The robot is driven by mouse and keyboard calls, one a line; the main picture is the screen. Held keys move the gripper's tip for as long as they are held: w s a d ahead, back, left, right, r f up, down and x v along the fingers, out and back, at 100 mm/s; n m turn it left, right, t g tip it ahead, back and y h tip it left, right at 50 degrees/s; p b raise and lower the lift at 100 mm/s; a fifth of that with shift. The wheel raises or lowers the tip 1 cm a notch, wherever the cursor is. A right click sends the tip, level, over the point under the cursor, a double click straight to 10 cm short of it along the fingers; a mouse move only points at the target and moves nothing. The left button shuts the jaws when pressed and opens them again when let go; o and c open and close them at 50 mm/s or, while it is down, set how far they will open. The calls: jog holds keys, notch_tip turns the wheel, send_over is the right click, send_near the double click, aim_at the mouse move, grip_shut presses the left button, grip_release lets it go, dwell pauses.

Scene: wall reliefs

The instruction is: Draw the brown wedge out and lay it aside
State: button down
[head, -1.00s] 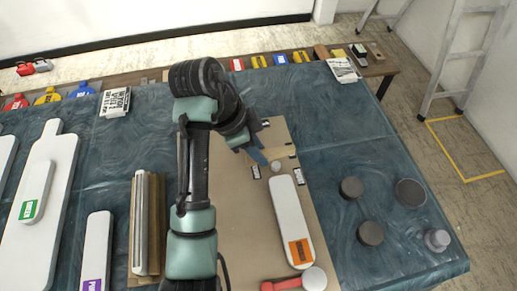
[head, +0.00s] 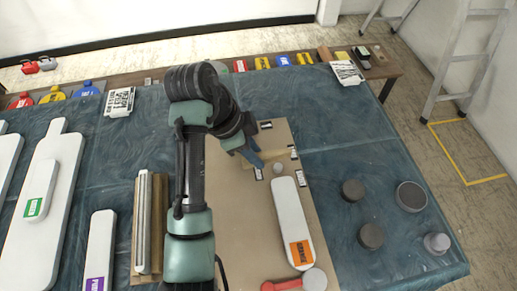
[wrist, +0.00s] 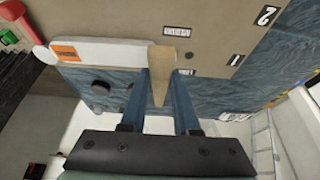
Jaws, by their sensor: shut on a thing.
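The brown wedge (wrist: 162,62) shows in the wrist view, its broad end towards the panel and its narrow end pointing back between my fingers. My gripper (wrist: 163,85) is shut on it, with one blue finger on each side. In the head view my gripper (head: 257,160) is over the upper part of the tan panel (head: 235,215). There the wedge is hard to tell from the panel. A white bar with an orange label (head: 287,208) lies on the panel just below my gripper. In the wrist view this bar (wrist: 110,50) ends beside the wedge; I cannot tell whether they touch.
A small round knob (head: 278,168) is close to my gripper. Several dark round pieces (head: 371,236) stand on the blue cloth at right. A red-handled piece (head: 285,284) is at the panel's lower edge. The cloth right of the panel (head: 330,150) is mostly clear.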

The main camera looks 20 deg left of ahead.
jog(key=shift+s+a+p, duration=0.35)
jog(key=shift+s+a, duration=0.15)
jog(key=shift+a, duration=0.3)
jog(key=shift+s+a+p, duration=0.35)
jog(key=shift+s+a, duration=0.2)
jog(key=shift+a, duration=0.2)
jog(key=shift+s+a+p, duration=0.35)
jog(key=shift+s+a, duration=0.15)
jog(key=shift+a, duration=0.3)
jog(key=shift+r, duration=0.1)
jog(key=shift+r+p, duration=2.4)
jog(key=shift+p, duration=0.15)
